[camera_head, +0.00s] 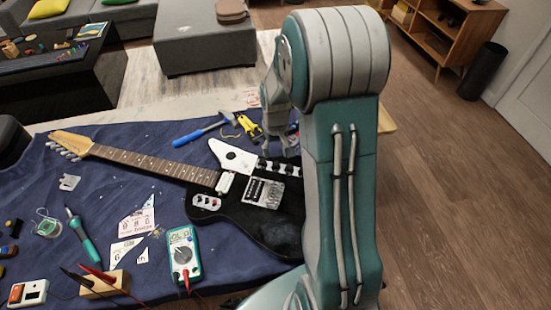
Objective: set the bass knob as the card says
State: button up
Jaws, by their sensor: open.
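A black electric guitar (258,218) with a white pickguard lies on dark blue cloth, its neck pointing to the upper left. A row of small pale knobs (280,167) shows near the pickguard's upper right. A small plate with several more knobs or switches (206,202) sits on the lower left of the body. I cannot tell which is the bass knob. Two printed paper cards (136,222) and (129,252) lie left of the guitar; most of their print is too small to read. My gripper (277,151) is open and empty, just above the row of knobs. My arm hides the right side.
A teal-handled tool (82,235) lies at left. A blue-handled hammer (203,132) and a yellow tool (249,126) lie behind the guitar. Bare floor (455,200) is at right.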

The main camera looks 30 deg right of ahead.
aim_at(276, 163)
notch_tip(276, 163, up, 6)
jog(key=shift+f, duration=0.25)
dwell(0.5)
